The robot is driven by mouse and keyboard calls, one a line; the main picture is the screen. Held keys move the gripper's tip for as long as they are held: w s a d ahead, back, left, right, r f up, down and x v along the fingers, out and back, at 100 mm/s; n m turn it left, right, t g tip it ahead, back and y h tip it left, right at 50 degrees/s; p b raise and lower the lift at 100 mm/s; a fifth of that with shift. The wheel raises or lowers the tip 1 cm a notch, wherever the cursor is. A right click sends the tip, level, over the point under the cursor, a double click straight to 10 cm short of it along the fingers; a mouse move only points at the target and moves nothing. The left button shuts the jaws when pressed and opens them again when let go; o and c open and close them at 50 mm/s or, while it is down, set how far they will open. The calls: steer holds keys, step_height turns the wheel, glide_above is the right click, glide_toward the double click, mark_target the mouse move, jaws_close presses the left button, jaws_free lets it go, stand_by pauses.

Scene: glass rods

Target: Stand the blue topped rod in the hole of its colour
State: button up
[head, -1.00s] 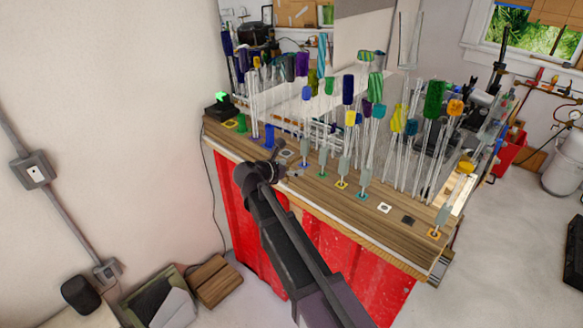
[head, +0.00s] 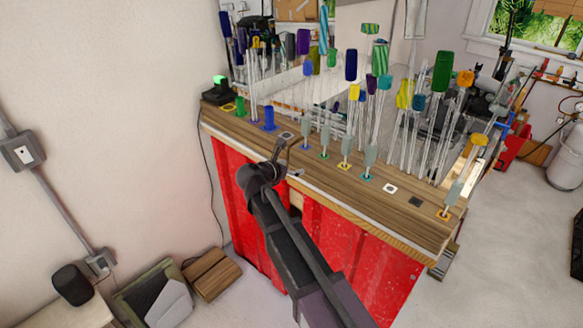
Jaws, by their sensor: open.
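Several clear rods with coloured tops stand on the wooden bench (head: 400,205). A dark blue topped rod (head: 351,65) stands near the middle, and a smaller lighter blue top (head: 308,68) is left of it. I cannot tell which is the task's rod. My gripper (head: 289,160) is open and empty at the bench's front edge, left of that blue square and well below the rod tops.
A blue cup (head: 269,118) and a green cup (head: 240,106) stand at the bench's left end, beside a black box with a green light (head: 219,90). Rods crowd the back.

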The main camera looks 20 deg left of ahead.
steer(key=shift+f+b, duration=0.65)
steer(key=shift+f, duration=0.3)
steer(key=shift+s+d, duration=0.1)
steer(key=shift+d, duration=0.05)
